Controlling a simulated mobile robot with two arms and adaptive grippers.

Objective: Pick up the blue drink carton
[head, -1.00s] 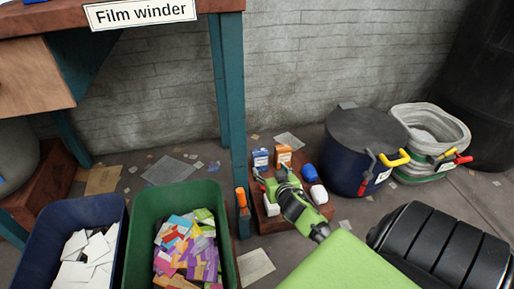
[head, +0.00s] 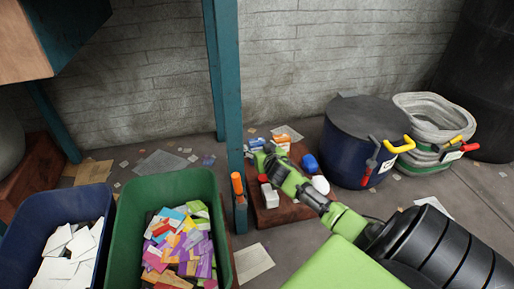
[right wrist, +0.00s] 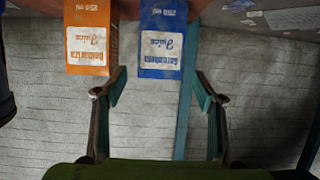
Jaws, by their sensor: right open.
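The blue drink carton (head: 256,142) stands at the back of a low reddish-brown board on the floor, mostly behind my right gripper in the head view. In the right wrist view the blue carton (right wrist: 163,40) shows large with upside-down lettering, just beyond the fingertips and between their lines. My right gripper (right wrist: 160,86) is open and empty, its fingers spread wide; in the head view the right gripper (head: 264,160) is just in front of the blue carton. My left gripper is not in view.
An orange juice carton (right wrist: 88,38) stands close beside the blue one. A white block (head: 270,196), a blue item (head: 309,163) and a white item (head: 320,185) share the board (head: 288,213). A teal table leg (head: 228,90) rises close left. A dark blue lidded pot (head: 350,150) stands right.

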